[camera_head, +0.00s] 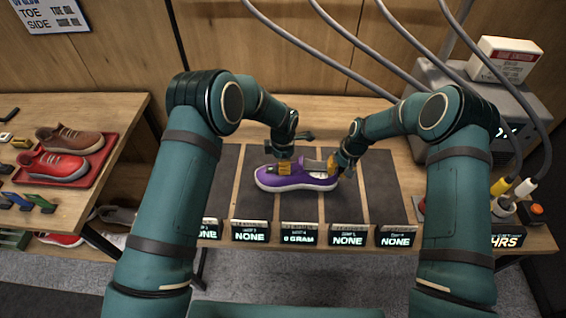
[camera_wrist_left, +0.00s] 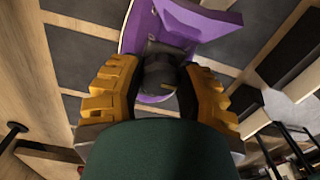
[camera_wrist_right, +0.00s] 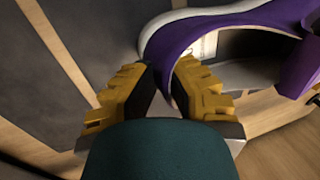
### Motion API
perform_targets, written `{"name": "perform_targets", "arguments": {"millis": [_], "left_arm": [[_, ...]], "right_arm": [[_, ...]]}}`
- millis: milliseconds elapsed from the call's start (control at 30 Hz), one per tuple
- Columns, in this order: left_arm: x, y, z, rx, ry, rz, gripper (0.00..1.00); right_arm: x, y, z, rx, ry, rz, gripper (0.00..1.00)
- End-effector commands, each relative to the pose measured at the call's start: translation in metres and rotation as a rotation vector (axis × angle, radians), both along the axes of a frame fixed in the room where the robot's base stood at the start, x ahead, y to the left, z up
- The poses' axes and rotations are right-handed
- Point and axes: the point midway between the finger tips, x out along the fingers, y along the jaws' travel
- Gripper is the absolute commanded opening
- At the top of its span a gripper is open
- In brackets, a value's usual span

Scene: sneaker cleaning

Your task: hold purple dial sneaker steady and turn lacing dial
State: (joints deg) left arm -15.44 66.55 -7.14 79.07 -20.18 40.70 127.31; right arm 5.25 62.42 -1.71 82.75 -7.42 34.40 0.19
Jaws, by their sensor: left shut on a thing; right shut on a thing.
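The purple sneaker (camera_head: 300,184) with a pale sole stands on the middle dark mat strip in the head view. My left gripper (camera_head: 285,167) is over its upper, left of the opening. In the left wrist view the yellow-padded fingers (camera_wrist_left: 158,88) are closed around a dark grey round dial (camera_wrist_left: 159,72) on the sneaker (camera_wrist_left: 205,22). My right gripper (camera_head: 335,166) is at the sneaker's right end. In the right wrist view its fingers (camera_wrist_right: 164,88) are shut on the edge of the purple upper (camera_wrist_right: 225,32). The dial is hidden in the head view.
Dark mat strips (camera_head: 381,185) lie on both sides of the sneaker, with small displays (camera_head: 299,236) along the front edge. A side table at left holds a red tray (camera_head: 97,172) with red and brown shoes. A grey machine (camera_head: 455,85) stands at back right.

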Motion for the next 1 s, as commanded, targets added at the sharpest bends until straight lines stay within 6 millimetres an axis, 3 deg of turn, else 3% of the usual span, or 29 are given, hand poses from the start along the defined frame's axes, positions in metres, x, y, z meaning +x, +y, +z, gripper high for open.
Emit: {"name": "perform_targets", "arguments": {"millis": [367,1000], "left_arm": [[-0.0002,0.0005,-0.0005,0.002,0.000,-0.088,0.00],[0.0000,0.0006,-0.0007,0.001,0.001,-0.598,0.00]], "right_arm": [[-0.0015,0.0004,-0.0013,0.000,0.004,0.001,0.00],[-0.0015,0.0003,-0.0014,0.000,0.005,0.001,0.00]]}}
